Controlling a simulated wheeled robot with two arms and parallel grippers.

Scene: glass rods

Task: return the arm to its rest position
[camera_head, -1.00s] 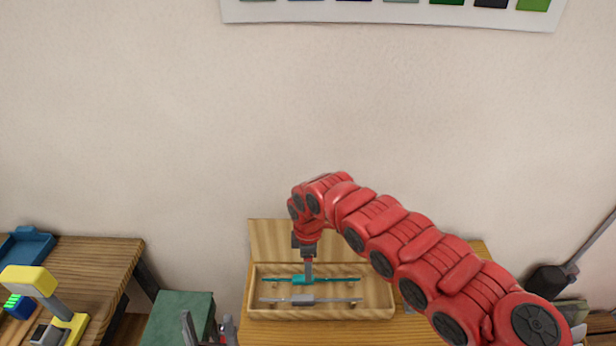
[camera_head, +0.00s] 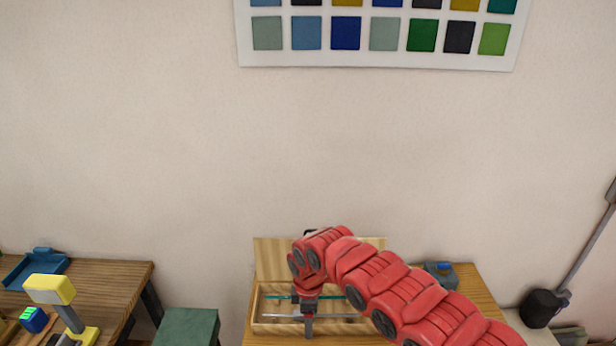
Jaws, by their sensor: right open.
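My right arm reaches in from the lower right, and its gripper (camera_head: 309,330) points down in front of the open wooden box (camera_head: 262,325). The fingertips are small here, and I see nothing held in them. Inside the box lie a teal rod (camera_head: 340,297) and, nearer the front, a grey rod (camera_head: 275,316). The arm and gripper hide parts of both rods and of the box. My left gripper does not show.
The box stands on a wooden table (camera_head: 482,300), with a grey and blue object (camera_head: 441,274) at its back right. A second table (camera_head: 115,275) at left holds a yellow-headed device (camera_head: 50,290) and a blue tray (camera_head: 35,268). A green stool (camera_head: 188,327) stands between.

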